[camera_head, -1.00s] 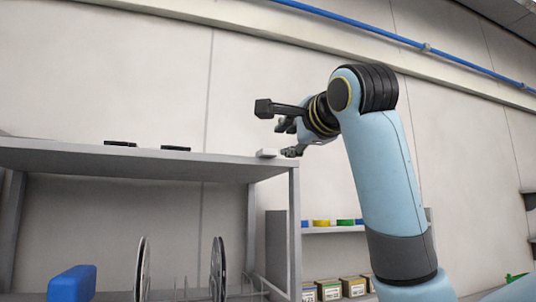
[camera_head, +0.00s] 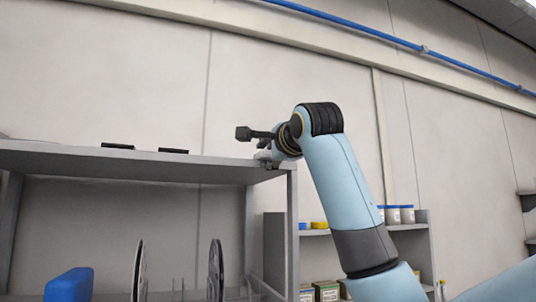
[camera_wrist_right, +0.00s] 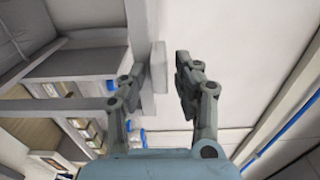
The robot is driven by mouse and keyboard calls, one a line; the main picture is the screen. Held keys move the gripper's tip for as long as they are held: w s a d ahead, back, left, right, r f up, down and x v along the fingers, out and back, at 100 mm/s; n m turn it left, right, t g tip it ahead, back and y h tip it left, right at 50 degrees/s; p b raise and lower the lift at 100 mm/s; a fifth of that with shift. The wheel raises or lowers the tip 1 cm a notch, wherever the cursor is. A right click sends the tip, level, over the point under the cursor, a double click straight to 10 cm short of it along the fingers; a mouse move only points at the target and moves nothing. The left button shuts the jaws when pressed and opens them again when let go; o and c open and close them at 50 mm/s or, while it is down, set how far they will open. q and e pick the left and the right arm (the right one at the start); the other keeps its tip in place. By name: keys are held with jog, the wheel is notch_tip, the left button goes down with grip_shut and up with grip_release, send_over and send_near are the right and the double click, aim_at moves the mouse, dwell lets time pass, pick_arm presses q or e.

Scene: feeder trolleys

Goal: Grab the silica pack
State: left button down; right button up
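The silica pack, a small white block, shows in the right wrist view (camera_wrist_right: 158,67) between the fingertips of my right gripper (camera_wrist_right: 162,80). The right gripper is open. Whether a finger touches the pack, I cannot tell. My left gripper is not in view.
Two flat black items (camera_head: 118,146) lie on the top shelf, left of the gripper. Below are reels (camera_head: 215,268) and a blue block (camera_head: 70,284). Another shelf unit (camera_head: 410,228) with jars and boxes stands behind my right arm.

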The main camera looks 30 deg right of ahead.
jog(key=shift+c, duration=0.4)
grip_shut()
notch_tip(320, 180, up, 3)
jog(key=shift+f+p, duration=0.2)
jog(key=shift+p, duration=0.8)
jog(key=s+a+r, duration=0.1)
jog(key=s+r, duration=0.1)
jog(key=s, duration=0.4)
jog(key=s+a+r, duration=0.2)
jog(key=s+r, duration=0.1)
jog(key=s, duration=0.4)
jog(key=shift+s+a+p, duration=0.15)
jog(key=shift+s+p, duration=0.15)
jog(key=shift+f, duration=0.1)
